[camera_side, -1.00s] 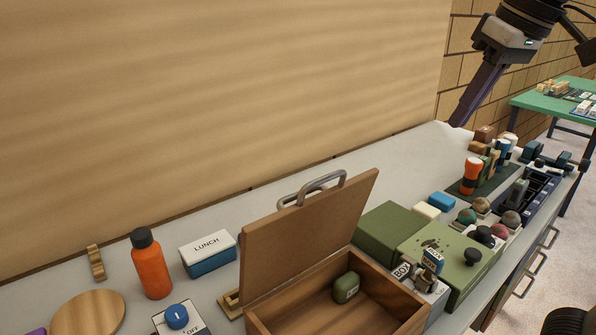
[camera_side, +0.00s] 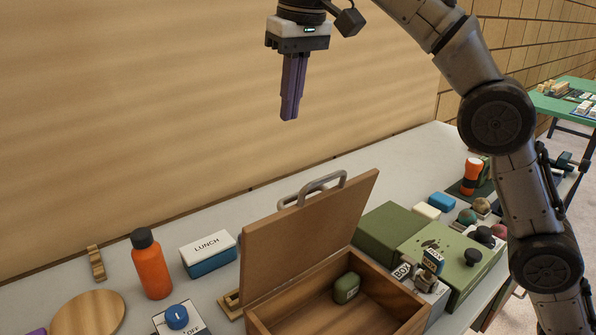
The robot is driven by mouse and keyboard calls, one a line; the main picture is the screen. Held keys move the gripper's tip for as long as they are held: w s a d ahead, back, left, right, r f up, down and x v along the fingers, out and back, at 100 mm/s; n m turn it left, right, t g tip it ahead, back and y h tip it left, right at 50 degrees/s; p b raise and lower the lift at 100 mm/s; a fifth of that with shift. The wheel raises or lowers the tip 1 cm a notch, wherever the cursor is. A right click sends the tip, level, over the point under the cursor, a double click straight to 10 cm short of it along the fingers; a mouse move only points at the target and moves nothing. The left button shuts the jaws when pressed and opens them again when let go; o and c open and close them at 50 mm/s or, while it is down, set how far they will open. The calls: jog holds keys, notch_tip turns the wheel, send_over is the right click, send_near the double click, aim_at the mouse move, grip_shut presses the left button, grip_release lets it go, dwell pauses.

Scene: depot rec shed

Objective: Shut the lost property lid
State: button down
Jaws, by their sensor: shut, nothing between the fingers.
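The wooden box (camera_side: 392,291) stands open at the front middle of the bench. Its lid (camera_side: 300,235) is raised and leans slightly back, with a grey metal handle (camera_side: 325,189) at its top edge. A small green item (camera_side: 346,288) lies inside the box. My gripper (camera_side: 289,118) hangs in the air above and behind the lid, pointing down, with its purple fingers shut and empty. It is well apart from the lid. No lettering on the box can be seen.
Left of the lid are a LUNCH box (camera_side: 209,260), an orange bottle (camera_side: 151,269) and a knob unit (camera_side: 178,318). Right of it are a green case (camera_side: 442,254), a blue block (camera_side: 441,202) and several small items. The wall (camera_side: 150,120) rises behind the bench.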

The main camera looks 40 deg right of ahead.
notch_tip(320, 180, down, 11)
jog(key=s, duration=0.1)
jog(key=shift+s, duration=0.4)
dwell(0.4)
dwell(0.4)
